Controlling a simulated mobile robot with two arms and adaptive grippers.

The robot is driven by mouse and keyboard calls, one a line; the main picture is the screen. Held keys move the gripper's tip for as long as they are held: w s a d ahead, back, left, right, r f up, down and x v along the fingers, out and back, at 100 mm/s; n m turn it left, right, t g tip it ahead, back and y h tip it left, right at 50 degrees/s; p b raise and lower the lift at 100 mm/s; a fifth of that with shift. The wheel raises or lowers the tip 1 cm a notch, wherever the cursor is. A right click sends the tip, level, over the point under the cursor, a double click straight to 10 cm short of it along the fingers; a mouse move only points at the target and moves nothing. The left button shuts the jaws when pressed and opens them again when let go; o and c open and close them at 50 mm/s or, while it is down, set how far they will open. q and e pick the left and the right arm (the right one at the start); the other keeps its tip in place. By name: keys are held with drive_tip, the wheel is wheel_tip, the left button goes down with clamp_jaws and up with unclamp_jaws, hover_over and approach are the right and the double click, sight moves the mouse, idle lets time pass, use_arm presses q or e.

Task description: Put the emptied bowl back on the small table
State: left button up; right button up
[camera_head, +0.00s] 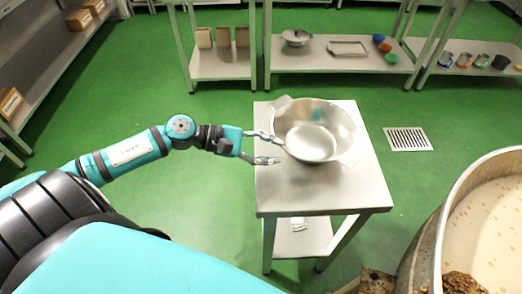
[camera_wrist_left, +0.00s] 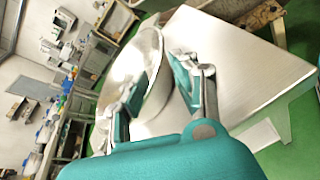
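The metal bowl (camera_head: 318,132) is wide, shiny and empty inside, with flat lugs at its rim. It looks upright on the small steel table (camera_head: 310,200), toward its far half. My left gripper (camera_head: 281,151) is at the bowl's left side, its two fingers spread apart. The upper finger reaches the bowl's rim; whether it touches cannot be told. In the left wrist view the bowl (camera_wrist_left: 150,62) shows at the left finger, and the fingers of the left gripper (camera_wrist_left: 160,75) are apart. The bowl's underside is hidden. My right gripper is out of view.
A large kettle (camera_head: 437,245) of pale, speckled mass stands at the lower right. Shelves with a lidded pot (camera_head: 296,37), a tray (camera_head: 348,48) and small bowls line the back. A floor grate (camera_head: 407,139) lies right of the table. Green floor is clear around the table's left.

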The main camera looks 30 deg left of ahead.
use_arm(q)
drive_tip(key=shift+v, duration=1.5)
drive_tip(key=shift+r, duration=0.1)
